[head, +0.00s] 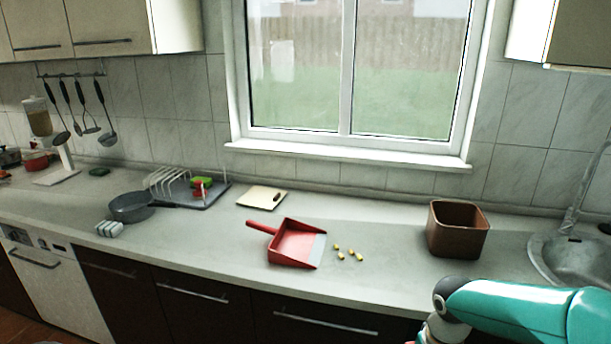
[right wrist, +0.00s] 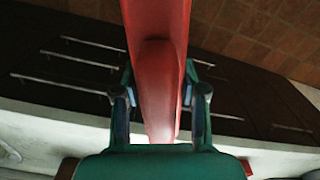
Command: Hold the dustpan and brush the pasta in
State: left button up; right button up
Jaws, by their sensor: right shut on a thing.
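The red dustpan (head: 295,243) lies on the counter in the head view, handle to the upper left, its pale front lip facing right. Several small yellow pasta pieces (head: 350,254) lie loose on the counter just right of that lip. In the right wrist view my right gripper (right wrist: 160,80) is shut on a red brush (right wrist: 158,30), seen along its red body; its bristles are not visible. In the head view my right arm enters at the lower right, with its gripper and the brush out of frame. My left gripper is in neither view.
A brown square bin (head: 458,230) stands right of the pasta, before the sink (head: 575,262). A cutting board (head: 262,197) lies behind the dustpan. A grey pan (head: 132,207) and a dish rack (head: 180,187) are to the left.

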jog(key=w+a+f, duration=0.3)
jog(key=a+f, duration=0.2)
jog(key=f, duration=0.3)
jog(key=shift+w+a, duration=0.3)
jog(key=shift+f, duration=0.1)
